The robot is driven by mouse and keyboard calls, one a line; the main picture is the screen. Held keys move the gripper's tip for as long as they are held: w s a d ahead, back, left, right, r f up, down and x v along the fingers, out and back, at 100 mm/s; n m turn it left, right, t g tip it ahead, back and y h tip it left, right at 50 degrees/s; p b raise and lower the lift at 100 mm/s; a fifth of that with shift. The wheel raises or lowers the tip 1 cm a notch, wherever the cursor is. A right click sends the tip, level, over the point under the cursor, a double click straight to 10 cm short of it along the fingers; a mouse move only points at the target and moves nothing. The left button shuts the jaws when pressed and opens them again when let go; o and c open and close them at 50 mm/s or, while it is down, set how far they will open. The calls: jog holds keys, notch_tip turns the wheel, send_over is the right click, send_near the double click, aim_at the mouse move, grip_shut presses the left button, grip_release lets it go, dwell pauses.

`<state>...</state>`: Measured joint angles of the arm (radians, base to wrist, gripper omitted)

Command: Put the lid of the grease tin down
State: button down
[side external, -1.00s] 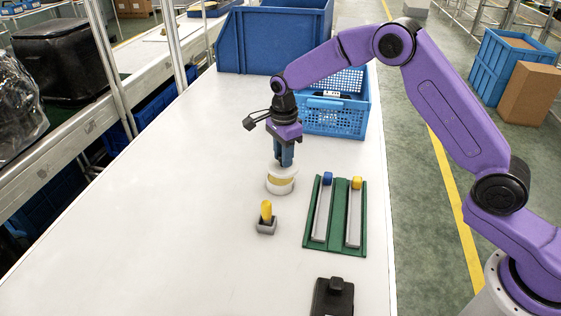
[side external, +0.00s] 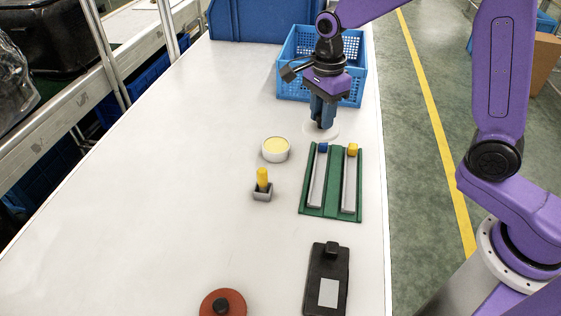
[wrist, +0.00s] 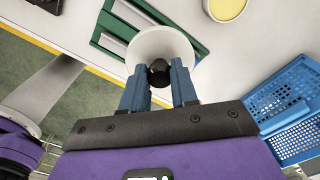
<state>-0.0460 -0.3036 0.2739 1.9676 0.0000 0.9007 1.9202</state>
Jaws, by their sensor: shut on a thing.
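The lid is a white disc (side external: 331,134) with a dark knob. My gripper (side external: 321,124) points down and is shut on the knob; in the wrist view the blue fingers (wrist: 159,80) sit on both sides of the knob, with the lid (wrist: 158,38) beyond them. The lid is at or close above the white table, between the green tray and the blue basket; I cannot tell whether it touches. The grease tin (side external: 276,149) stands uncovered to the left, showing pale yellow grease; it also shows in the wrist view (wrist: 226,8).
A green tray (side external: 333,207) with two grey bars lies just in front of the lid. A blue basket (side external: 292,88) stands behind. A grey block with a yellow peg (side external: 262,185) is near the tin. A black device (side external: 327,275) and red disc (side external: 223,302) lie nearer the front.

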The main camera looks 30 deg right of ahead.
jog(key=s+a+f+n, duration=0.3)
jog(key=s+a+n, duration=0.1)
jog(key=s+a, duration=1.2)
jog(key=shift+n, duration=0.3)
jog(key=w+a+f, duration=0.2)
jog(key=f, duration=0.1)
jog(key=w+a+f, duration=0.6)
jog(key=shift+a+f, duration=0.25)
jog(key=shift+f, duration=0.05)
jog(key=shift+w+a+f, duration=0.1)
jog(key=shift+f, duration=1.7)
jog(key=shift+f, duration=0.15)
jog(key=c, duration=0.9)
grip_release()
jog(key=shift+o, duration=0.2)
